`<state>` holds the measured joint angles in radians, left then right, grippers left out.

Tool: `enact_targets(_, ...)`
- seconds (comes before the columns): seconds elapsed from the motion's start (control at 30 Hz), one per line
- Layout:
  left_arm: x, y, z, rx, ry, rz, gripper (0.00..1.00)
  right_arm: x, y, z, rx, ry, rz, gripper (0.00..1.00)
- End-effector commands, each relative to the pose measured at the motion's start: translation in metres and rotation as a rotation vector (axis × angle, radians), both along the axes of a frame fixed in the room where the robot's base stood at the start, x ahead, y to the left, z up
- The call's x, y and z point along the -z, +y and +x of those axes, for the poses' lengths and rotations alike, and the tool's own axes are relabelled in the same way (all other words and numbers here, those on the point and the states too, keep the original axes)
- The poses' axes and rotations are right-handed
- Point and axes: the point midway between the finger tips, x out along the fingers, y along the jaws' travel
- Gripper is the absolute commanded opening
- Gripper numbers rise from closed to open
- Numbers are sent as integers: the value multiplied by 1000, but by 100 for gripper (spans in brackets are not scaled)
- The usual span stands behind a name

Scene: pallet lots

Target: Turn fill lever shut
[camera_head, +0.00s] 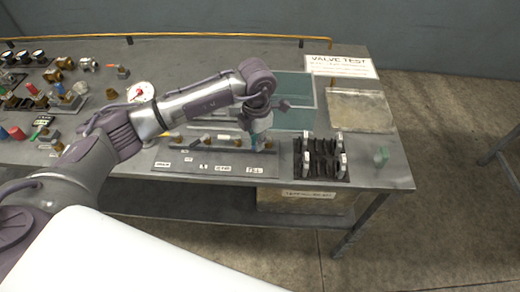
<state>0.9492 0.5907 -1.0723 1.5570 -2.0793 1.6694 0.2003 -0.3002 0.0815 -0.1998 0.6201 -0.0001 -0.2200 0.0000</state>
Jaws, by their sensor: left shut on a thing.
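My left gripper (261,128) reaches down over the right end of a grey valve board (215,158) on the workbench. It appears shut on a small teal lever, the fill lever, above the rightmost label (254,170), which seems to read FILL. The gripper and wrist hide most of the lever, so I cannot tell its angle. Further left on the board are several brass fittings and small white labels. My right gripper is not in view.
A black rack (320,160) with upright white pieces stands just right of the board. A VALVE TEST sign (340,66) lies at the back.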

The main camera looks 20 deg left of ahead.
Motion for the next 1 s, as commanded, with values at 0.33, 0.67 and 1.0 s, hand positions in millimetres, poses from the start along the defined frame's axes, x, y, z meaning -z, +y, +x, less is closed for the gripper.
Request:
enact_targets(0.33,4,10,12,323,-9,0,0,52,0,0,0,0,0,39)
enact_targets(0.67,1,14,19,563,-7,-1,0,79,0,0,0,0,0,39)
enact_targets(1.0,-1,15,23,679,-6,-2,0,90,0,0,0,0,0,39)
